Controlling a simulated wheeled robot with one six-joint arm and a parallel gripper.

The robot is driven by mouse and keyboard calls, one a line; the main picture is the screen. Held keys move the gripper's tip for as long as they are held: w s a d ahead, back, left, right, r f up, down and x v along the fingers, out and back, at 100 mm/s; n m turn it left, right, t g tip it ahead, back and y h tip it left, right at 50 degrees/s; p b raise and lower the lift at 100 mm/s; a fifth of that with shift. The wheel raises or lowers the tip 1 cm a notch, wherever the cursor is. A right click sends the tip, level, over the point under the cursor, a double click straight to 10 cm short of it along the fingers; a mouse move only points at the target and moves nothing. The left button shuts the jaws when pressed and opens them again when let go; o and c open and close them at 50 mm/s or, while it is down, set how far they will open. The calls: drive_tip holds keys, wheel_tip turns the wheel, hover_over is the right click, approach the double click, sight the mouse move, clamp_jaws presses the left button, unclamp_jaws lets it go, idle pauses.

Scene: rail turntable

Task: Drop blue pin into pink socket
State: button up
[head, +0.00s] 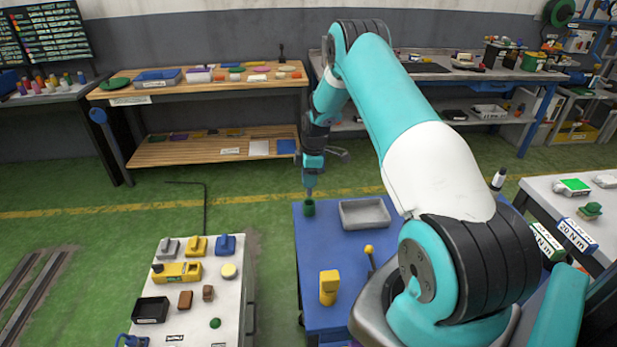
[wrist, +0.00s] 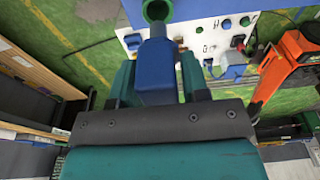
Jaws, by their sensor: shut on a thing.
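My gripper (wrist: 157,72) is shut on a blue pin (wrist: 155,84), whose block-like blue body sits between the two teal fingers in the wrist view. A narrower grey-blue part extends from it towards a dark green ring-shaped piece (wrist: 156,10). I cannot tell whether that piece is joined to the pin or separate. In the head view my gripper (head: 312,168) points down over the far left corner of the blue table, just above a dark green cylinder (head: 309,207). I cannot make out a pink socket in either view.
The blue table (head: 343,258) also bears a grey tray (head: 364,213), a yellow block (head: 328,288) and a yellow-knobbed lever (head: 369,250). A white table (head: 228,300) with several small parts stands to the left. Wooden shelves (head: 215,153) stand behind. Green floor lies between.

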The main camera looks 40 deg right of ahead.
drive_tip(key=shift+r+p, duration=1.3)
drive_tip(key=shift+r, duration=1.25)
drive_tip(key=shift+f, duration=0.1)
